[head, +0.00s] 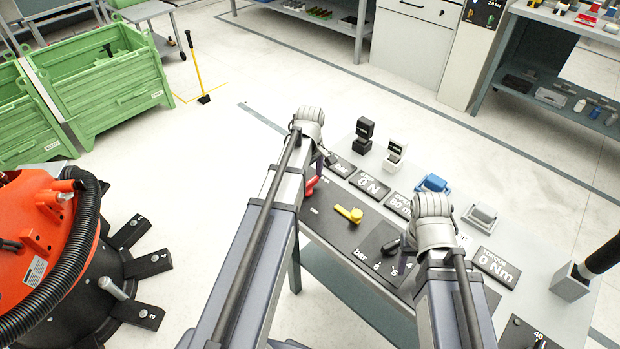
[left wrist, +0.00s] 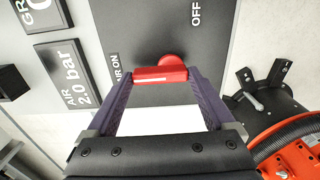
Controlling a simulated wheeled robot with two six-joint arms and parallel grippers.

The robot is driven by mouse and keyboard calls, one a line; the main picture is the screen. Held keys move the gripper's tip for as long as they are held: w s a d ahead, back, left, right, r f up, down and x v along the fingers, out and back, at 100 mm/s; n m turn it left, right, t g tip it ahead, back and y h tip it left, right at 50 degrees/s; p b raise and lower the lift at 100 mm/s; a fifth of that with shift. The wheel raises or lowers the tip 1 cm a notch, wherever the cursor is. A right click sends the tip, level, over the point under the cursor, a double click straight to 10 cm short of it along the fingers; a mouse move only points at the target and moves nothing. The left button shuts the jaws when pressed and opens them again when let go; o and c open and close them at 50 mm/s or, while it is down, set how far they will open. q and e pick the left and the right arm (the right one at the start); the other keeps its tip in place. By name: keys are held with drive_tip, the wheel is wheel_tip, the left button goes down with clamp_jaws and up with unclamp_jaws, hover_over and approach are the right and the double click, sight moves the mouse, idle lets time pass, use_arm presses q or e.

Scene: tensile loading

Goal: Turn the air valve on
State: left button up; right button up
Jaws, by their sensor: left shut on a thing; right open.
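The red air valve handle (head: 311,186) is on the dark panel of the bench, partly hidden by my left arm in the head view. In the left wrist view the handle (left wrist: 160,74) lies crosswise between the two fingertips of my left gripper (left wrist: 160,76), which is shut on it. The air display (left wrist: 66,80) reads 2.0 bar. My right gripper (head: 393,246) is open over the panel, largely hidden by its wrist.
A yellow handle (head: 349,214) sits on the panel between my arms. Displays, a blue block (head: 433,183) and black and white fixtures stand along the bench's back. An orange and black machine (head: 50,250) stands at the left, with green crates (head: 105,85) behind it.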

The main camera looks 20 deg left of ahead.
sight(310, 181)
use_arm(q)
drive_tip(key=o, duration=1.1)
wheel_tip(310, 181, up, 8)
drive_tip(key=p, duration=0.8)
drive_tip(key=shift+f, duration=0.1)
use_arm(e)
wheel_tip(310, 181, up, 8)
drive_tip(key=shift+f, duration=0.15)
use_arm(q)
drive_tip(key=s+d+m, duration=0.5)
drive_tip(key=d+m, duration=0.1)
drive_tip(key=d, duration=0.1)
drive_tip(key=s+d+m, duration=0.6)
drive_tip(key=d, duration=0.2)
drive_tip(key=s+d+m+y, duration=0.1)
drive_tip(key=s+d+m, duration=0.4)
drive_tip(key=d+m, duration=0.1)
drive_tip(key=shift+s+d, duration=0.25)
drive_tip(key=shift+d, duration=0.5)
